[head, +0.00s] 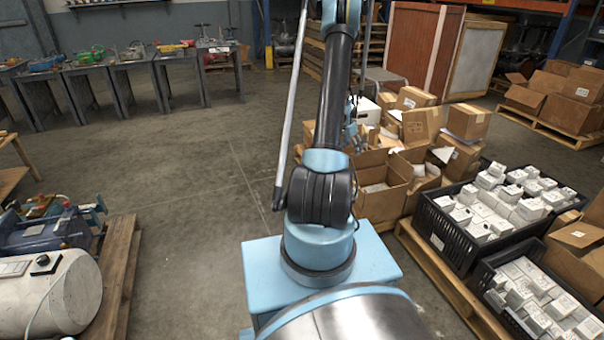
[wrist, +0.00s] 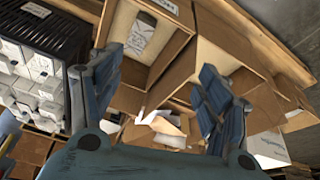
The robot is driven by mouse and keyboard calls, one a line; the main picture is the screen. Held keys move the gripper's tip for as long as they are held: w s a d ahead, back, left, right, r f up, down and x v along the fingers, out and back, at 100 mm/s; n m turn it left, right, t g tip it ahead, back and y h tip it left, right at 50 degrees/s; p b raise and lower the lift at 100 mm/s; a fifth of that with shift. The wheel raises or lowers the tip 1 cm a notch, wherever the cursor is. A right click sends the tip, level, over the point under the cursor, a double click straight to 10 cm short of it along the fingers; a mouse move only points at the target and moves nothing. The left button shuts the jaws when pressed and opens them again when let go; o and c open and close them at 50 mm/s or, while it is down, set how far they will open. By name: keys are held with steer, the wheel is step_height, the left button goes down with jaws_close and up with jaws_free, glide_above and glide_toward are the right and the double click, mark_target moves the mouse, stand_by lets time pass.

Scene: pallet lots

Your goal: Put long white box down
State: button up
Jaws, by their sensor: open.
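My gripper (wrist: 157,105) is open in the wrist view, its two dark blue fingers wide apart with nothing held between them. Beyond the fingers are open brown cartons and some white pieces (wrist: 165,128) lying among them. A white box with printing (wrist: 268,148) lies just right of the right finger. In the head view a white box (head: 367,112) stands in the carton pile, partly behind my arm. I cannot tell whether either is the long white box. My gripper is mostly hidden behind my arm in the head view.
Open brown cartons (head: 385,190) are heaped right of my arm. Black crates of small white boxes (head: 437,232) stand on a pallet (head: 440,275) at the right. A pallet (head: 120,270) with machinery is at the left. The concrete floor (head: 190,160) between is clear.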

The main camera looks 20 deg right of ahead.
steer(key=s+a+r+n+t+y, duration=0.1)
steer(key=s+a+r+n, duration=0.2)
steer(key=s+a+r, duration=0.65)
steer(key=s+a+r+n+y, duration=0.1)
steer(key=s+a+r+n, duration=0.35)
steer(key=a+r, duration=0.8)
steer(key=s+a+f+n, duration=0.1)
steer(key=s+a+n, duration=0.1)
steer(key=s+a, duration=0.3)
steer(key=s+a+n+y, duration=0.1)
steer(key=s+a, duration=0.3)
steer(key=s, duration=1)
steer(key=s+a+f+n, duration=0.1)
steer(key=s+a+n, duration=0.2)
steer(key=s, duration=0.7)
steer(key=shift+s+a+f+y, duration=0.2)
steer(key=shift+a+f+y, duration=0.15)
steer(key=shift+a, duration=0.95)
steer(key=shift+n, duration=0.25)
